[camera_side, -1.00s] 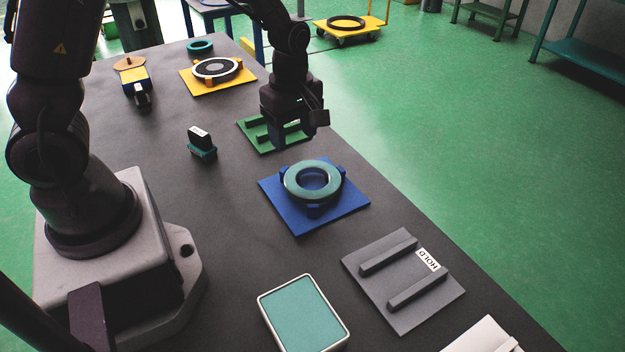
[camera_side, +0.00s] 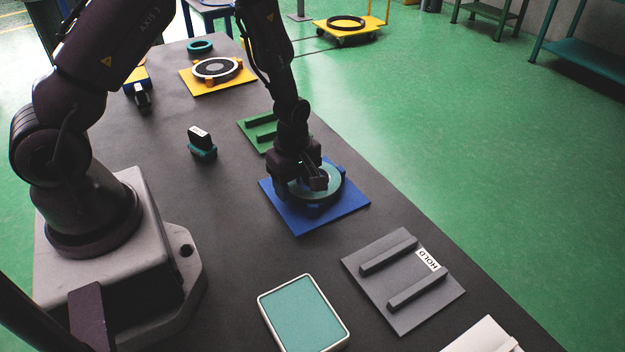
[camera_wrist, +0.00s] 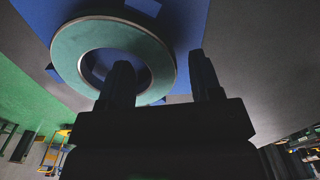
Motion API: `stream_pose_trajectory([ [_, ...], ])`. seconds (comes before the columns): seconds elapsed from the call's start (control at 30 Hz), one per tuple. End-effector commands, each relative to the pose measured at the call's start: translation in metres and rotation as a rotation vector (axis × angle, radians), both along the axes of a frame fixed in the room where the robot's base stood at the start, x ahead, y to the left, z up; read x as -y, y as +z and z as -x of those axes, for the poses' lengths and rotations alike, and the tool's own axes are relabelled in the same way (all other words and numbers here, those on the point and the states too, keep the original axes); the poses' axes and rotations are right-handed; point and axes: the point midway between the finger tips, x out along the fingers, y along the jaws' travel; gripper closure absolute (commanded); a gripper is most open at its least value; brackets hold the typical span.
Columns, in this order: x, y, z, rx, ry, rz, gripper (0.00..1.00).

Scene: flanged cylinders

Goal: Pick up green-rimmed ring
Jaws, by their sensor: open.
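The green-rimmed ring (camera_side: 333,186) rests on the blue fixture plate (camera_side: 299,222), partly hidden behind my gripper in the side view. In the wrist view the ring (camera_wrist: 72,47) is a teal-green annulus with a thin pale outer edge and a dark centre hole, above the blue plate (camera_wrist: 193,30). My gripper (camera_side: 307,184) is low over the left part of the ring. In the wrist view my gripper (camera_wrist: 160,75) has its two fingers apart, with the left finger overlapping the ring's lower edge. Contact with the ring cannot be told.
A green plate with bars (camera_side: 258,131) lies just behind. A grey plate marked HOLD (camera_side: 402,284) and a teal-topped tray (camera_side: 304,314) lie in front. A yellow plate (camera_side: 205,88) holds another ring farther back.

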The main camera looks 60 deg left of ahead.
Motion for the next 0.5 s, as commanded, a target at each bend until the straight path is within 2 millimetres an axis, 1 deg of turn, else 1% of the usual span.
stream_pose_trajectory([
  [0.2,0.0002,-0.0011,-0.0002,0.001,0.000,0.000,0.41],
  [0.23,0.0002,-0.0010,-0.0002,0.001,0.000,0.000,0.46],
  [0.27,0.0002,-0.0010,-0.0002,0.001,0.000,0.000,0.53],
  [0.3,0.0001,-0.0010,-0.0001,0.001,0.000,0.000,0.62],
  [0.47,0.0001,-0.0009,0.0000,0.000,0.000,0.000,0.99],
  [0.5,0.0001,-0.0008,0.0000,0.000,0.000,0.000,1.00],
])
